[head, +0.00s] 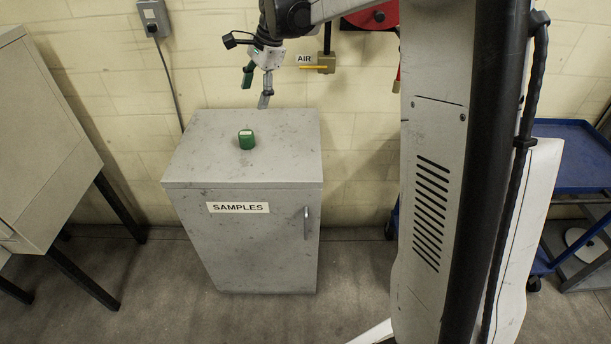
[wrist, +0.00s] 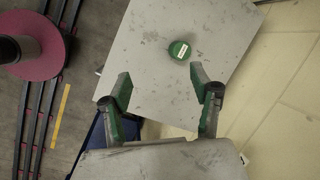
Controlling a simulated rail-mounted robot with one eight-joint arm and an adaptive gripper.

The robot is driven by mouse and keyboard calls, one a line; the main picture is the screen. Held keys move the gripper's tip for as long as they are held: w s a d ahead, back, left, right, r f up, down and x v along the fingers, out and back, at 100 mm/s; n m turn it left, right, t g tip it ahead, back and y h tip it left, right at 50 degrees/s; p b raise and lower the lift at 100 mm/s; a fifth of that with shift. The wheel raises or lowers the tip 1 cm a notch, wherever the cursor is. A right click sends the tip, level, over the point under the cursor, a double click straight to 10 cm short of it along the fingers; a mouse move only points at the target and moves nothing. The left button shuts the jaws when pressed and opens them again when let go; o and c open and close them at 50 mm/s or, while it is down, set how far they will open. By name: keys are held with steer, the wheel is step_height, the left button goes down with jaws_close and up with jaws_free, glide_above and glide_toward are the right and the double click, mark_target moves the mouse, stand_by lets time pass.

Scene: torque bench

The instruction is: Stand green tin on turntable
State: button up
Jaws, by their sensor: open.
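The green tin (head: 246,139) stands upright on top of the grey samples cabinet (head: 190,150), near the middle of its top. It also shows in the wrist view (wrist: 179,50), with a pale label on it. My gripper (head: 256,88) is open and empty, above and behind the tin, apart from it. In the wrist view my gripper's two fingers (wrist: 160,82) are spread wide, and the tin lies beyond them, between their lines. I cannot make out a turntable for sure; a pale disc (head: 582,240) lies low on the cart at the right.
A blue cart (head: 575,150) stands at the right, partly hidden behind my column. A grey cabinet on dark legs (head: 40,130) is at the left. The wall with an air fitting (head: 325,62) is close behind the samples cabinet. The wrist view shows a pink disc (wrist: 52,60) around a dark post.

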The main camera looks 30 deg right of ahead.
steer(key=s+a+r+n+t, duration=0.15)
steer(key=s+r+n, duration=0.25)
steer(key=s, duration=0.6)
steer(key=s+f+n+t+h, duration=0.1)
steer(key=s+n, duration=0.4)
steer(key=s, duration=0.7)
steer(key=s+f+n+t+h, duration=0.1)
steer(key=s+n, duration=0.5)
steer(key=s, duration=0.6)
steer(key=shift+a+f+t+h, duration=0.4)
steer(key=shift+f+t, duration=0.25)
steer(key=shift+f, duration=0.25)
steer(key=shift+o, duration=0.4)
steer(key=shift+s+f+n, duration=0.25)
steer(key=shift+f+n, duration=0.05)
steer(key=shift+n, duration=0.1)
